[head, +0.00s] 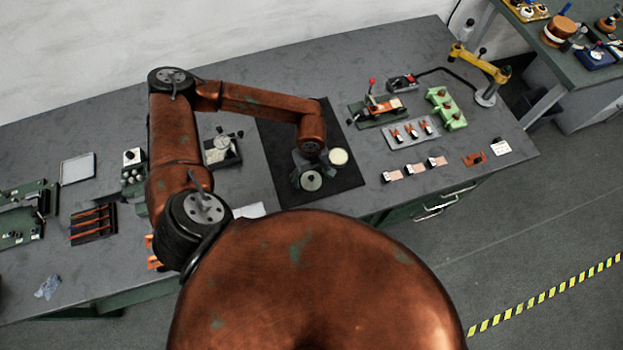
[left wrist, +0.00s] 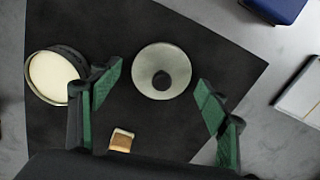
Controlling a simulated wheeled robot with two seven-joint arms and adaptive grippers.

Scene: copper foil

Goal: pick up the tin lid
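The tin lid (left wrist: 146,84) is a pale grey-green disc with a dark round knob, lying on a black mat (left wrist: 200,30). In the head view the lid (head: 310,187) is just in front of my left gripper (head: 307,166). In the left wrist view my left gripper (left wrist: 160,87) is open, its green-padded fingers on either side of the lid and not touching it. I cannot tell its height above the lid. A round tin (left wrist: 52,76) with cream contents stands left of the lid; it also shows in the head view (head: 338,157). My right gripper is not in view.
A small tan block (left wrist: 121,140) lies on the mat near the left finger. A dark gauge-like device (head: 222,150) stands left of the mat. Fixtures and copper-coloured strips (head: 413,168) lie to its right.

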